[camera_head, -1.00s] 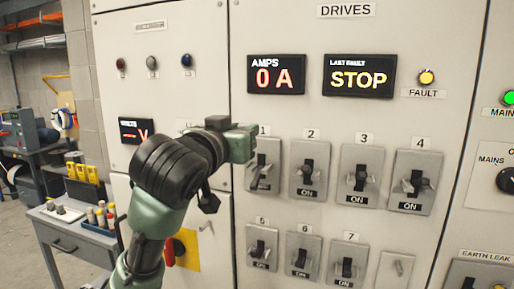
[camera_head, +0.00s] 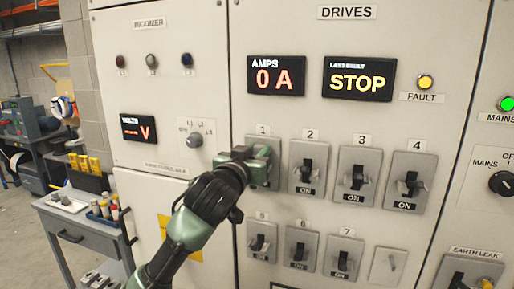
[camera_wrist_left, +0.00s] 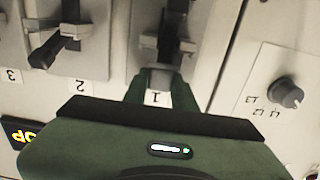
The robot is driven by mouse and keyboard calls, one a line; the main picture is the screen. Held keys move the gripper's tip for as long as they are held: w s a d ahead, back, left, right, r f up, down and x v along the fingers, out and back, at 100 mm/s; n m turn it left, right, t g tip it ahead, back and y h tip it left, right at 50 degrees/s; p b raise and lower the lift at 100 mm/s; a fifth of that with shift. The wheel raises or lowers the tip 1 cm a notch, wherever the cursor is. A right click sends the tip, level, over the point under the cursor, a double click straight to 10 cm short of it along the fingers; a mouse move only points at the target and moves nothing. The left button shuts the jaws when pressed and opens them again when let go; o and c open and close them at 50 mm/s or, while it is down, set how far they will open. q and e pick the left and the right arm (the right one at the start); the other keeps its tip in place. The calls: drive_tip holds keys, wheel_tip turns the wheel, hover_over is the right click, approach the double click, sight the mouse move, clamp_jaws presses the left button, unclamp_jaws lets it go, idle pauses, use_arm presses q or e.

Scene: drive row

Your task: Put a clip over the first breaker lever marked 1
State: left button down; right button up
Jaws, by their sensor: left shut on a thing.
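Breaker plate 1 (camera_head: 276,176) is at the left of the top row, under the label 1 (camera_head: 263,130). My left gripper (camera_head: 256,158) is in front of this plate and hides most of its lever in the head view. In the left wrist view the dark lever 1 (camera_wrist_left: 175,28) stands just beyond my fingers, above the label 1 (camera_wrist_left: 156,97) in that picture. My left gripper (camera_wrist_left: 160,85) is shut on a small grey piece (camera_wrist_left: 161,77) that looks like the clip. I cannot tell whether it touches the lever. My right gripper is out of view.
Breaker lever 2 (camera_head: 307,168) is close to the right of my gripper, with more breakers beside and below. A round knob (camera_head: 195,139) sticks out to the left. A grey bench (camera_head: 88,232) with small items stands at the lower left.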

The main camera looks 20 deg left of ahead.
use_arm(q)
drive_tip(key=shift+f, duration=0.2)
drive_tip(key=c, duration=1.1)
unclamp_jaws()
drive_tip(key=shift+c, duration=0.2)
drive_tip(key=shift+r, duration=0.3)
drive_tip(key=s+b, duration=0.3)
drive_tip(key=s, duration=0.9)
drive_tip(key=shift+a+f, duration=0.15)
drive_tip(key=shift+a, duration=0.1)
